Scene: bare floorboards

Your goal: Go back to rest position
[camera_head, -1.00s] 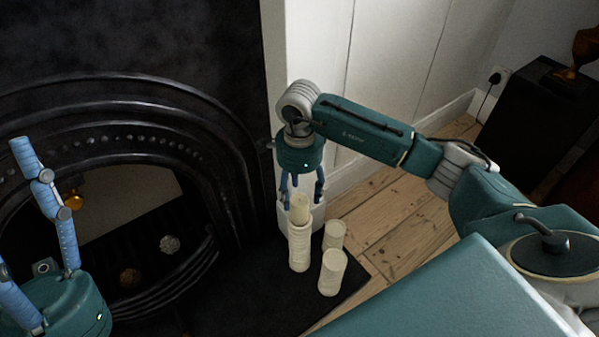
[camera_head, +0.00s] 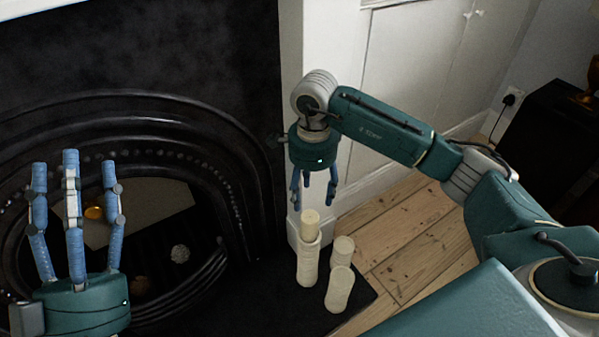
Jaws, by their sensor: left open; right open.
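My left gripper (camera_head: 74,165) is at the lower left, its blue fingers pointing up and spread apart, open and empty, in front of the fireplace. My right gripper (camera_head: 315,205) points down above a cream candle (camera_head: 310,223). Its fingers are open and look clear of the candle's top. The candle stands upright in or on a taller cream cylinder (camera_head: 308,264).
A black fireplace (camera_head: 150,115) fills the left side. The cylinders stand on a dark hearth slab (camera_head: 272,300). Bare floorboards (camera_head: 415,235) lie to the right. A white wall and cupboard (camera_head: 410,50) stand behind my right arm. A black cabinet (camera_head: 545,135) is at far right.

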